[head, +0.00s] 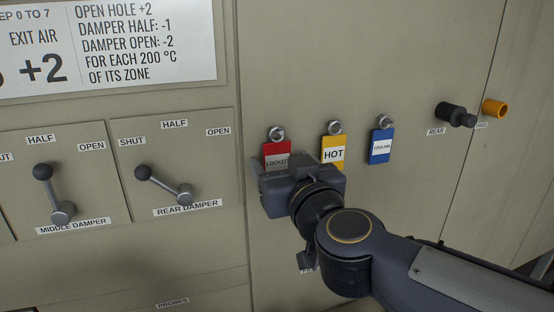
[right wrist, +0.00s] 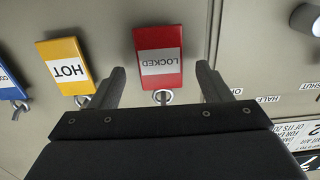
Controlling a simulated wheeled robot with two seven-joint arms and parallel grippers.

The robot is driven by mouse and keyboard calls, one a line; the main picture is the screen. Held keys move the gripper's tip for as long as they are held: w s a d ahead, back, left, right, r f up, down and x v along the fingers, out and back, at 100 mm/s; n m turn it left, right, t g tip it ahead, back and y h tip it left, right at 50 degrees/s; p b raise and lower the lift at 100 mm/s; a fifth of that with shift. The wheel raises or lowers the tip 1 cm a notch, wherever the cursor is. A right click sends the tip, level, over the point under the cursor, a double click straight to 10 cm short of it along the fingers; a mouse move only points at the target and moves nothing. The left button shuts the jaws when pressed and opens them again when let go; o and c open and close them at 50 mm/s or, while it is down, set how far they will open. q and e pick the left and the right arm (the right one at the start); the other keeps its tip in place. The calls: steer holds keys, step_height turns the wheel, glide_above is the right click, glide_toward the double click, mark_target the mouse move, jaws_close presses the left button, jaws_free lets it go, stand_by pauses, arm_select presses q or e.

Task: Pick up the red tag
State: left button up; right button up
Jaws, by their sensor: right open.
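The red tag (head: 277,150), with a white label reading LOCKED, hangs from a round metal hook on the beige panel. My right gripper (head: 272,168) is in front of its lower part and hides some of it in the head view. In the right wrist view the red tag (right wrist: 159,58) appears upside down, between the two open fingers of my right gripper (right wrist: 162,82). There is a gap on each side, and nothing is held. My left gripper is not in view.
A yellow HOT tag (head: 333,149) and a blue COOLING tag (head: 381,146) hang to the right on their own hooks. The middle damper lever (head: 53,193) and rear damper lever (head: 165,186) stick out at left. A black knob (head: 452,113) and an orange cylinder (head: 494,108) stick out at right.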

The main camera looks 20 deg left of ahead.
steer(key=shift+x, duration=0.9)
steer(key=shift+s, duration=0.1)
steer(key=shift+c, duration=0.4)
steer(key=c, duration=1)
steer(key=shift+r, duration=0.15)
